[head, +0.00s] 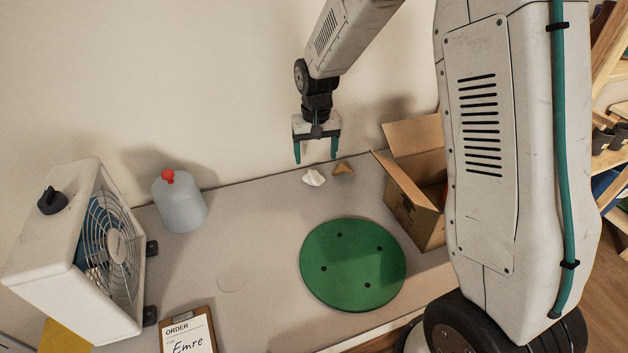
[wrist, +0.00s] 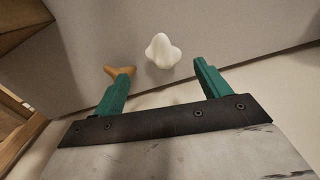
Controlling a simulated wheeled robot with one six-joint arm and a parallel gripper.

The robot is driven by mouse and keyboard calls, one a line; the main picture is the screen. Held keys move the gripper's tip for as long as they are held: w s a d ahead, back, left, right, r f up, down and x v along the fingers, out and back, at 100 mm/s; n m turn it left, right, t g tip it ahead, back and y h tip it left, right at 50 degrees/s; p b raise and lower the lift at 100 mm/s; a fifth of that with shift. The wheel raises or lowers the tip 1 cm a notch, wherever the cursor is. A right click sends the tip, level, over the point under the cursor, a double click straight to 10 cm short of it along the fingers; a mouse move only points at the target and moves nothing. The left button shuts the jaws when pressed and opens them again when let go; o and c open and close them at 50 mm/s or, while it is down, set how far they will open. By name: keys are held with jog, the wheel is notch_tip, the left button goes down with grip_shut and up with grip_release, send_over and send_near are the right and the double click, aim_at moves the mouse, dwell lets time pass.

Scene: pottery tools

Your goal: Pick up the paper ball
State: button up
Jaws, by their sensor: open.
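The paper ball (head: 314,178) is a small white crumpled lump on the grey table near its back edge. It also shows in the wrist view (wrist: 162,51), beyond the fingertips and between their lines. My gripper (head: 315,161) hangs above the table with its two green fingers pointing down, open and empty. In the wrist view my gripper (wrist: 160,75) has its fingers spread wide, apart from the paper ball.
A tan wooden-looking piece (head: 343,168) lies close right of the paper ball. An open cardboard box (head: 415,216) stands further right. A green disc (head: 353,264) lies in front.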

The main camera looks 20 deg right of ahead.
aim_at(315, 172)
jog(key=f, duration=0.8)
jog(key=shift+w+f, duration=0.25)
jog(key=shift+f, duration=0.15)
jog(key=c, duration=1)
